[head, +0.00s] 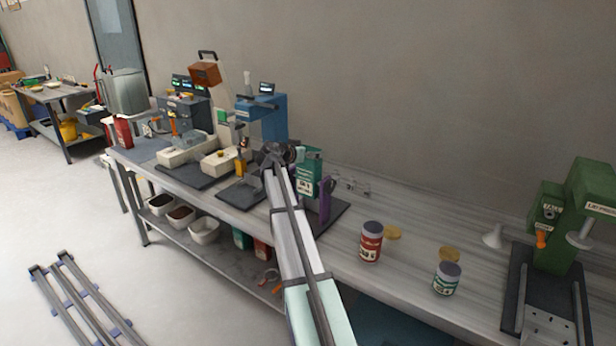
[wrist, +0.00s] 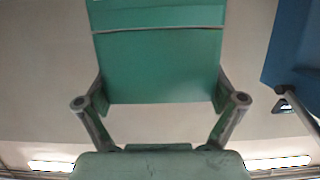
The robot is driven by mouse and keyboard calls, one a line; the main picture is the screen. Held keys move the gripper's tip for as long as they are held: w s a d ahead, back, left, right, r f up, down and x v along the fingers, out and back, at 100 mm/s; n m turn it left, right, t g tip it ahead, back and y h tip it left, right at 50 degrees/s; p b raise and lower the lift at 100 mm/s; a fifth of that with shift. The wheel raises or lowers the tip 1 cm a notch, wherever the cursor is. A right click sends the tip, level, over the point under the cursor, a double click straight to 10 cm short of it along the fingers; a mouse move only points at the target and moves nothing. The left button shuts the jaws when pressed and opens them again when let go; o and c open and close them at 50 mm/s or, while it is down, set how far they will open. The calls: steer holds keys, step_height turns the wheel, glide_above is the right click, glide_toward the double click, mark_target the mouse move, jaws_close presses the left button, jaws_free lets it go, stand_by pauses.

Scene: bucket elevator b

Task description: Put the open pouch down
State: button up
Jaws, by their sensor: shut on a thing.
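The green pouch (head: 307,168) with a pale label is at my gripper (head: 283,155), over the middle of the long bench. In the wrist view the pouch (wrist: 158,55) fills the upper middle, with a thin line across it. The fingers of my gripper (wrist: 160,88) are shut on its left and right edges. My arm hides part of the bench below it. I cannot tell whether the pouch base touches anything, and its mouth is not clearly visible.
A blue machine (head: 262,118) stands left of the pouch. A purple piece (head: 325,200) is close on its right. Further right are a red jar (head: 371,241), a green-labelled jar (head: 446,278) and a green press (head: 565,235).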

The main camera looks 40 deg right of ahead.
mark_target(304, 177)
step_height(304, 177, down, 10)
steer(key=shift+f+p, duration=0.2)
steer(key=shift+p, duration=1)
steer(key=shift+f, duration=0.1)
steer(key=o, duration=0.4)
steer(key=shift+o, duration=0.5)
